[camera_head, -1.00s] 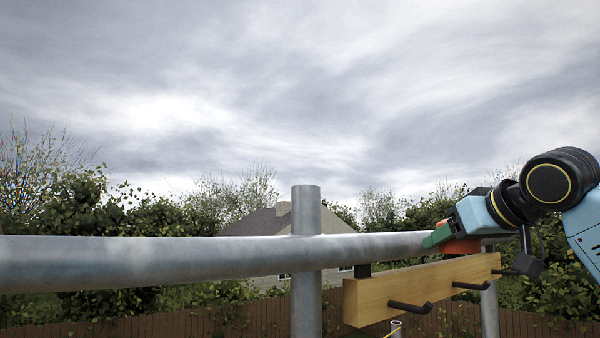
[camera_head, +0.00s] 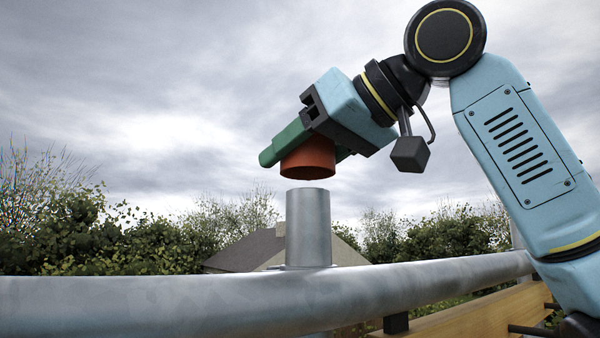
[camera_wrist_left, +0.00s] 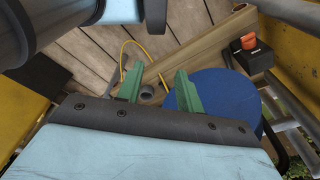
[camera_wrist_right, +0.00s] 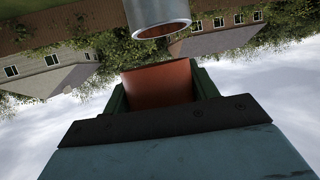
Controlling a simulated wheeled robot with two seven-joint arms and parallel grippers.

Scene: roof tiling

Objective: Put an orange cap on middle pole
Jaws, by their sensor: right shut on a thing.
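In the right wrist view the orange cap (camera_wrist_right: 160,85) sits between the green fingers, and the open end of the pole (camera_wrist_right: 158,14) is close by. My left gripper (camera_wrist_left: 159,80) is open and empty in the left wrist view, above a wooden deck.
A thick grey rail (camera_head: 180,306) runs across the front. A wooden board with black pegs (camera_head: 470,316) is at lower right. The left wrist view shows a blue round object (camera_wrist_left: 215,105), a wooden beam (camera_wrist_left: 195,50) and a black-and-orange item (camera_wrist_left: 250,42). Open sky surrounds the cap.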

